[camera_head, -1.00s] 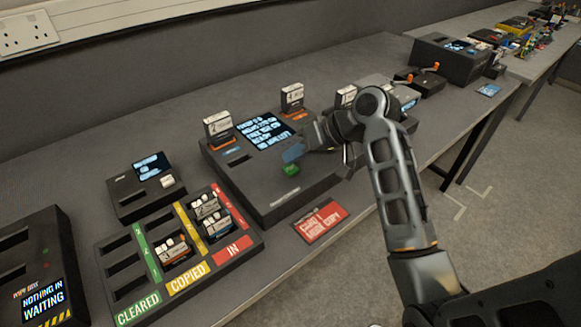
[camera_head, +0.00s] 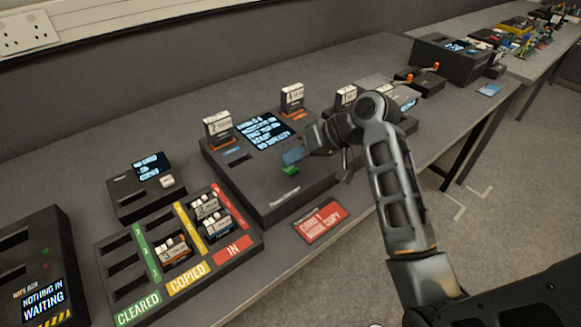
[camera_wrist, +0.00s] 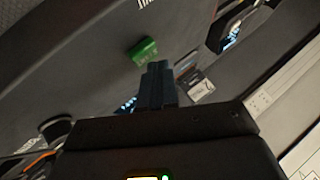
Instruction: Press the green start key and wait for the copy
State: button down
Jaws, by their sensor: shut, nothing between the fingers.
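The green start key (camera_head: 290,170) sits on the front of the dark copier box (camera_head: 262,195). It shows clearly in the wrist view (camera_wrist: 144,50), just beyond the fingertips. My gripper (camera_head: 292,157) is shut and empty, with its bluish fingertips over the copier's top, close to the key. In the wrist view the fingers (camera_wrist: 157,68) point toward the key, with their tips just short of it in the picture. I cannot tell whether they touch. The copier's lit screen (camera_head: 265,130) stands between two upright cards, one left (camera_head: 218,128) and one right (camera_head: 292,97).
A rack (camera_head: 180,243) marked CLEARED, COPIED and IN holds several cards at the front left. A red card sign (camera_head: 320,223) lies before the copier. A box reading NOTHING IN WAITING (camera_head: 42,300) stands far left. More devices stand beyond my arm.

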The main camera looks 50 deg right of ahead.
aim_at(295, 168)
jog(key=shift+f, duration=0.5)
dwell(0.7)
dwell(0.3)
jog(key=shift+r+p, duration=0.85)
jog(key=shift+r, duration=0.1)
jog(key=shift+r, duration=0.1)
notch_tip(295, 168, up, 5)
jog(key=p, duration=0.5)
dwell(0.4)
